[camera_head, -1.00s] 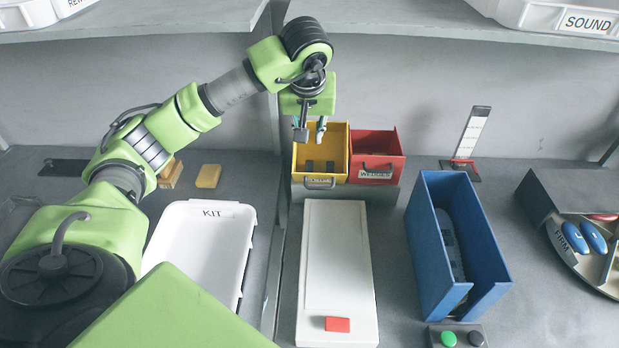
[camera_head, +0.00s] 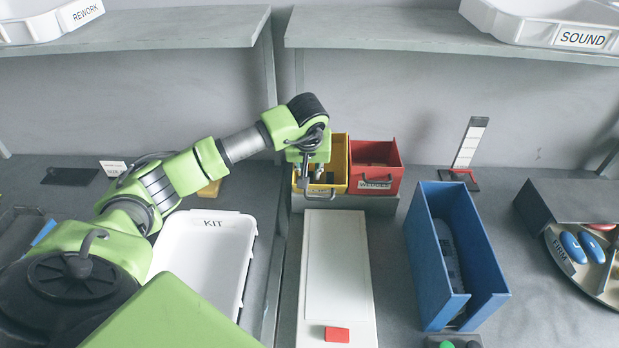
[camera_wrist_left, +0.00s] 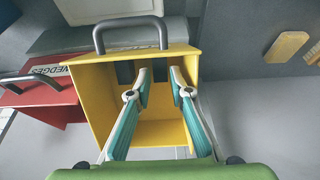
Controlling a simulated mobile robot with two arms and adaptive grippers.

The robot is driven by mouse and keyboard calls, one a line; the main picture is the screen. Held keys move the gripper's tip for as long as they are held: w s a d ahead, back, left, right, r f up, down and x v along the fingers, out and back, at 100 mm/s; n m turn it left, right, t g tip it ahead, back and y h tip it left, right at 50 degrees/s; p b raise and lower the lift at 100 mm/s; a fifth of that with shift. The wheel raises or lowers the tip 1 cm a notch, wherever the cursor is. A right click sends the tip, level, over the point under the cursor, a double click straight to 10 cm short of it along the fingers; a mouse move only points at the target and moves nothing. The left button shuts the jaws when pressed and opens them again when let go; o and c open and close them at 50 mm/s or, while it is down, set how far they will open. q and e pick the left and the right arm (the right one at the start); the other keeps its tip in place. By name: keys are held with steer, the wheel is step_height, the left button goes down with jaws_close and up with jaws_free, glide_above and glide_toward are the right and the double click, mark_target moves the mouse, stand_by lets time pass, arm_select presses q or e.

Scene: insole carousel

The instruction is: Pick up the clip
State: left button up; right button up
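Dark clips lie in the yellow bin (camera_head: 341,152), whose front label is partly covered in the head view. In the left wrist view, one dark clip (camera_wrist_left: 125,72) shows beside the left finger. Another dark piece (camera_wrist_left: 158,73) shows between the fingertips, near the bin's handle side. The yellow bin also shows in the left wrist view (camera_wrist_left: 92,104). My left gripper (camera_head: 311,184) is open and points down into the yellow bin. Its fingertips (camera_wrist_left: 159,76) are apart, and I cannot tell whether they touch a clip. My right gripper is not in view.
A red wedges bin (camera_head: 376,151) stands right beside the yellow one. A white KIT tray (camera_head: 247,262), a white board (camera_head: 335,265) with a red block (camera_head: 337,334), and a blue box (camera_head: 428,245) stand in front. A shelf (camera_head: 400,27) overhangs behind.

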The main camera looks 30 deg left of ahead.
arm_select(q)
steer(key=shift+x, duration=1.4)
steer(key=c, duration=0.5)
steer(key=shift+o, duration=0.2)
steer(key=shift+r, duration=0.1)
